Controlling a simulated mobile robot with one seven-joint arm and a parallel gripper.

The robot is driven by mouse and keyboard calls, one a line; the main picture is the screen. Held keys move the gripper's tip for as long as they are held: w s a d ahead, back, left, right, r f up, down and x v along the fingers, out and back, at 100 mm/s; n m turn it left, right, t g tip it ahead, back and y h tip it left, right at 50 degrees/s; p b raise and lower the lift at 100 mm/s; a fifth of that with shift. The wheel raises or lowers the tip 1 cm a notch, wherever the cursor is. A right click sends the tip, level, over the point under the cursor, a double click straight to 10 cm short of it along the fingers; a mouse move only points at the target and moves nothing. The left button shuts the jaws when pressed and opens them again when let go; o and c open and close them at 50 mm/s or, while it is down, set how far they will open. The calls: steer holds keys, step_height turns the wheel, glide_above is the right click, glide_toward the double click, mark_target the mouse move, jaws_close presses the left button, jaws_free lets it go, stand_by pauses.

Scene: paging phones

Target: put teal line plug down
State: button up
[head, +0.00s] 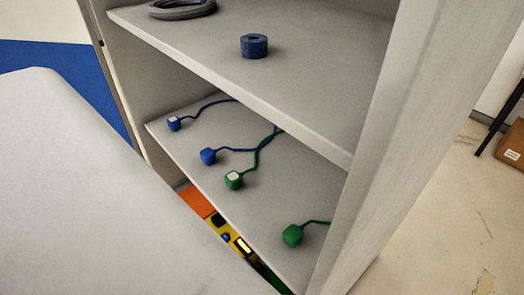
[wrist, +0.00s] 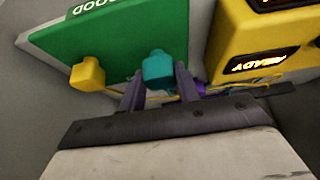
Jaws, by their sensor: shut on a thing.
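The teal line plug (wrist: 158,68) is a small teal block in the wrist view. It sits between the two purple-grey fingers of my gripper (wrist: 159,85), which is shut on it. Behind it in the picture is a flat green panel (wrist: 110,40) with white lettering, upside down in this view. I cannot tell whether the plug touches the panel. In the head view I can make out neither my gripper nor the teal plug.
A yellow plug (wrist: 88,74) is left of the teal one. A yellow unit (wrist: 235,45) with lit displays is at right, near a purple piece (wrist: 201,87). A shelf (head: 205,145) above carries blue plugs (head: 208,156) and green plugs (head: 293,235) with cords.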

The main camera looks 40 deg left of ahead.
steer(key=shift+f, duration=0.75)
steer(key=shift+f, duration=0.2)
steer(key=o, duration=1)
steer(key=shift+o, duration=0.2)
steer(key=v, duration=1.2)
steer(key=shift+r+b, duration=0.25)
steer(key=shift+b, duration=0.2)
